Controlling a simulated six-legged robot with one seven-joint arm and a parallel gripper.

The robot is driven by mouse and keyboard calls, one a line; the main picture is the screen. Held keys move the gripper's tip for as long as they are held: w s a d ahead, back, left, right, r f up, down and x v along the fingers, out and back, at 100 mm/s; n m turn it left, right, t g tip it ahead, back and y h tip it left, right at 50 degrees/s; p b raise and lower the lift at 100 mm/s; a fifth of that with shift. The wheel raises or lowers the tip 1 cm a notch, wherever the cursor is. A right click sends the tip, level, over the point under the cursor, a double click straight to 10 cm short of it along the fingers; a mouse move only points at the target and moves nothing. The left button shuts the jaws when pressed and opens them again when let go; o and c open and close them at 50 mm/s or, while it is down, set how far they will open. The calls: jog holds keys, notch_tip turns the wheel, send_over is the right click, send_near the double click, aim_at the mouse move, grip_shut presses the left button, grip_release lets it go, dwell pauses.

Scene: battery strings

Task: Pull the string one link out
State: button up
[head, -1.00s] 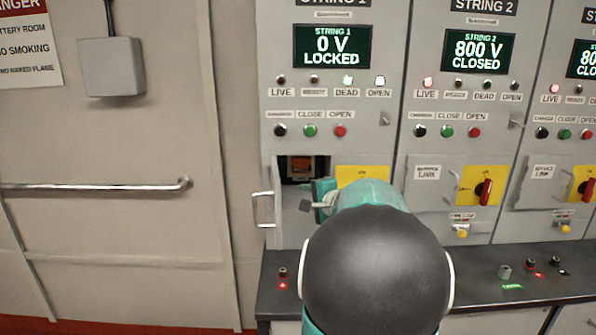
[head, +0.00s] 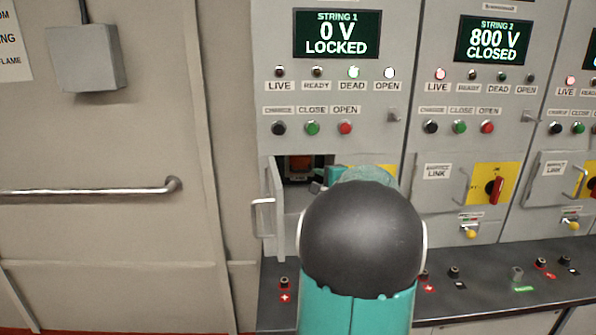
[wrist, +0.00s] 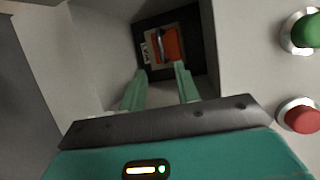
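The string one cabinet panel shows a screen (head: 337,34) reading "STRING 1, 0 V, LOCKED", with the DEAD and OPEN lamps lit. Below it, the link compartment's small door (head: 276,210) stands open. The orange link (head: 300,163) sits inside the dark recess. In the wrist view the orange link (wrist: 171,44) lies just beyond my gripper (wrist: 160,70). Its two green fingers are apart, with nothing between them, pointing into the compartment; the link is ahead of the tips. In the head view my arm hides most of the gripper.
String two's screen (head: 493,40) reads "800 V CLOSED", with a closed link door (head: 436,188) and red rotary switch (head: 495,190). A dark shelf (head: 470,280) with terminals runs below. A wall door with a bar (head: 90,192) is at left.

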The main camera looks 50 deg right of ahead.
aim_at(302, 172)
jog(key=x, duration=1.1)
jog(key=shift+w+d, duration=0.2)
jog(key=shift+w, duration=0.45)
jog(key=shift+s, duration=0.1)
jog(key=shift+c, duration=0.2)
grip_shut()
